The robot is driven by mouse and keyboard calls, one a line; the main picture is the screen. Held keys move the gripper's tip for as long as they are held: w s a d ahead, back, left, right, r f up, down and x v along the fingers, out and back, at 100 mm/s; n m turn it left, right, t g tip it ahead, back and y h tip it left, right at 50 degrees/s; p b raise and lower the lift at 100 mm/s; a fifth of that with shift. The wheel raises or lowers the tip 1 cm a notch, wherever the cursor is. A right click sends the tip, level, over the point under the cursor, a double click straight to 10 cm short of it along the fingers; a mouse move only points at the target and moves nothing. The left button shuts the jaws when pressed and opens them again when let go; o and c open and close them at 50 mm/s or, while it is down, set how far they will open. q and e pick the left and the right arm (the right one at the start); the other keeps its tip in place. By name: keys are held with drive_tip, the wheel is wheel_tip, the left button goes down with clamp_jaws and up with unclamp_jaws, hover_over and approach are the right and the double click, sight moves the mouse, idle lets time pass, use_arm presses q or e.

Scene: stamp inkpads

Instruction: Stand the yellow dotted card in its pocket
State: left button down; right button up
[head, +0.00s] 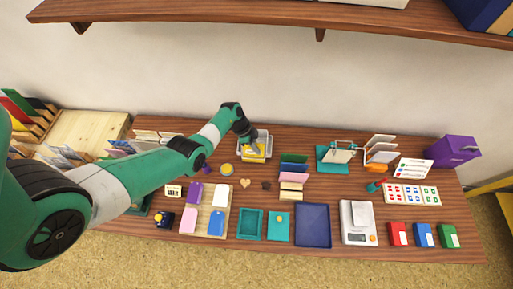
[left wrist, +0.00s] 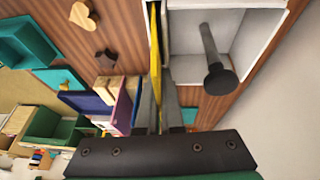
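A yellow card (head: 252,153) is upright or nearly so at the front side of the white bin (head: 268,140). It shows edge-on in the left wrist view (left wrist: 154,45), so I cannot make out its dots. My left gripper (head: 253,145) points down at it. In the left wrist view the fingers (left wrist: 160,105) are close together with the card's lower end between them. A stepped rack with navy, green, pink and cream parts (head: 292,170) stands to the right. I cannot tell which pocket is the card's. My right gripper is out of view.
The white bin holds a dark post (left wrist: 212,55). A wooden heart (head: 245,183) and a round yellow-topped tin (head: 227,169) lie nearby. A teal tray (head: 250,223), navy tray (head: 313,225) and white scale (head: 359,222) fill the front. A wall shelf (head: 290,12) hangs above.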

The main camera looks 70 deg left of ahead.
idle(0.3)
use_arm(q)
drive_tip(key=c, duration=1)
unclamp_jaws()
wheel_tip(320, 180, up, 6)
drive_tip(key=p, duration=0.6)
drive_tip(key=shift+p, duration=0.4)
drive_tip(key=shift+r, duration=0.15)
